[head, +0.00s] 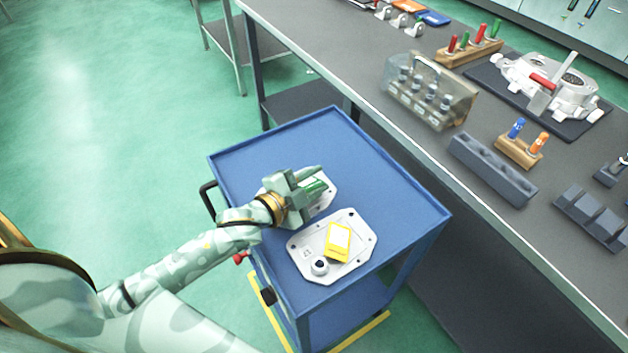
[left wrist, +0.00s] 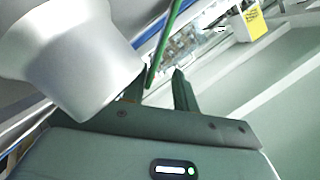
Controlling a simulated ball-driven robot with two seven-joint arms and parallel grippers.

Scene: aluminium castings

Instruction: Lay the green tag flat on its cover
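The green tag (head: 315,188) shows at the fingers of my left gripper (head: 316,180), above the rear pale cover (head: 328,200) on the blue cart. In the left wrist view the green tag (left wrist: 163,48) is a thin, edge-on strip. It runs out from between the gripper's two fingertips (left wrist: 163,85), close to the left one. A clear gap shows between the strip and the right finger, so the gripper looks open around it. The gripper hides much of the rear cover, and I cannot tell whether the tag touches it. My right gripper is not in view.
A front pale cover (head: 360,225) carries a yellow tag (head: 338,241) and a round neck (head: 320,266). The blue cart top (head: 385,190) is clear to the right. A grey workbench (head: 400,130) with racks and a casting stands beyond. A pale cylinder (left wrist: 75,50) blocks the wrist view's left.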

